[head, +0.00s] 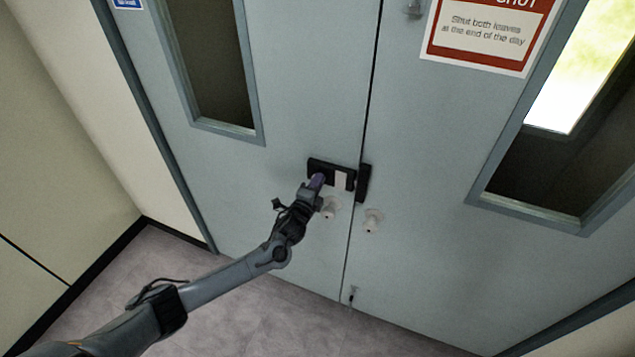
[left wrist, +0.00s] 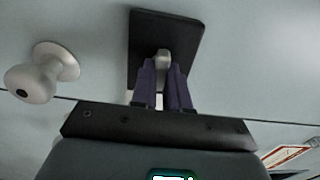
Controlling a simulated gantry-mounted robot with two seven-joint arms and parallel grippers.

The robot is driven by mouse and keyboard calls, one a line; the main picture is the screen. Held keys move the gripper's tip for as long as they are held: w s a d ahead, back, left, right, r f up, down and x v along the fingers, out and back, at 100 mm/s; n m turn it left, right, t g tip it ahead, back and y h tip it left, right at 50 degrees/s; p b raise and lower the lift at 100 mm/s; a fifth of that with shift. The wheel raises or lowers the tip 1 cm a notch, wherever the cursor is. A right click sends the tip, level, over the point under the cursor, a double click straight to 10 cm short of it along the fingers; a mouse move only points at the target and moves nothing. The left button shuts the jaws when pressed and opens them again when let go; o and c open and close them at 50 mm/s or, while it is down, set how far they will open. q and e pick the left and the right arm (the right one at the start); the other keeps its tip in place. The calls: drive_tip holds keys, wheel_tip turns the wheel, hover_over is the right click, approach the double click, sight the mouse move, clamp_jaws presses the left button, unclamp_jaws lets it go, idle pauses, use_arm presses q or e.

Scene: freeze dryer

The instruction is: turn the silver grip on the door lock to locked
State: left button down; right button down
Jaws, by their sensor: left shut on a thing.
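The door lock (head: 345,170) is a black plate with a pale patch on the left door leaf, beside the seam. A black keeper piece (head: 363,184) sits on the right leaf. In the left wrist view the black lock plate (left wrist: 185,35) fills the upper middle, and the silver grip (left wrist: 162,57) shows between the fingers. My left gripper (head: 317,181) is at the left part of the lock. Its purple fingers (left wrist: 162,72) are shut on the silver grip. The fingers hide most of the grip, so I cannot tell how far it is turned. My right gripper is not in view.
Two pale round knobs stand just below the lock, one on the left leaf (head: 330,208) and one on the right leaf (head: 373,221). One knob (left wrist: 42,76) shows close to my gripper in the left wrist view. A red and white sign (head: 488,35) is above right.

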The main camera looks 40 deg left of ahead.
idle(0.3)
use_arm(q)
drive_tip(key=c, duration=1.1)
unclamp_jaws()
drive_tip(key=v, duration=1)
drive_tip(key=shift+s+d+p, duration=0.15)
drive_tip(key=shift+s+p, duration=0.2)
